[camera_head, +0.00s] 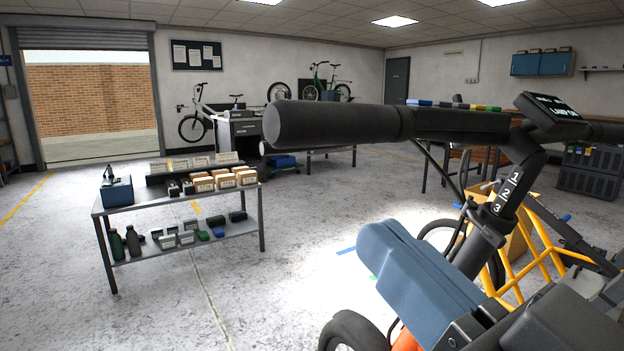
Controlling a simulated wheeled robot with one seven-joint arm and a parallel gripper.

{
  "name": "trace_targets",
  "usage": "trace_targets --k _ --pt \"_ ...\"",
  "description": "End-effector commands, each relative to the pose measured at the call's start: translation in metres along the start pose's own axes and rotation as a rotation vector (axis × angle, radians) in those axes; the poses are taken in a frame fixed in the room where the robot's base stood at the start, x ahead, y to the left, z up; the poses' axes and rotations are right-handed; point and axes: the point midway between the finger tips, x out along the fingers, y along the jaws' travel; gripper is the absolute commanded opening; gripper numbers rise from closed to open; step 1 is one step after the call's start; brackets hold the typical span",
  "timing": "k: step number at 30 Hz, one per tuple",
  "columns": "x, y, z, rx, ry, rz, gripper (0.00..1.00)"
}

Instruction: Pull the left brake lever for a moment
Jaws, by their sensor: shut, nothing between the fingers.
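The cargo bike's left handlebar grip (335,123) is a thick dark cylinder crossing the upper middle of the head view. A small pale rounded tip (263,148) shows just past the grip's left end and looks like the end of the left brake lever. The rest of that lever is hidden behind the grip. My gripper (383,238) has blue-grey fingers closed together, pointing up and left. It is below the grip in the picture, apart from it, and holds nothing.
The stem (507,197) marked 1, 2, 3 and a display (551,112) are right of the grip. The yellow cargo frame (543,235) is behind my gripper at right. A loaded metal table (108,209) stands at left. Open floor (310,245) lies between.

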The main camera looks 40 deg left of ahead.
Motion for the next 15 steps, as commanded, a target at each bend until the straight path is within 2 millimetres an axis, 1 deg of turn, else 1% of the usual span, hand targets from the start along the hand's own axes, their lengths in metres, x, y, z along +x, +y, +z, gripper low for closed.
trace_targets --k 1,2,9,15 --pt "0.004 -0.001 0.003 -0.003 0.004 -0.002 0.00" --pt "0.013 -0.001 -0.001 -0.001 0.002 -0.003 0.00" --pt "0.062 -0.001 -0.001 0.000 0.002 -0.003 0.00" --pt "0.095 -0.001 0.000 0.001 0.001 -0.002 0.00"
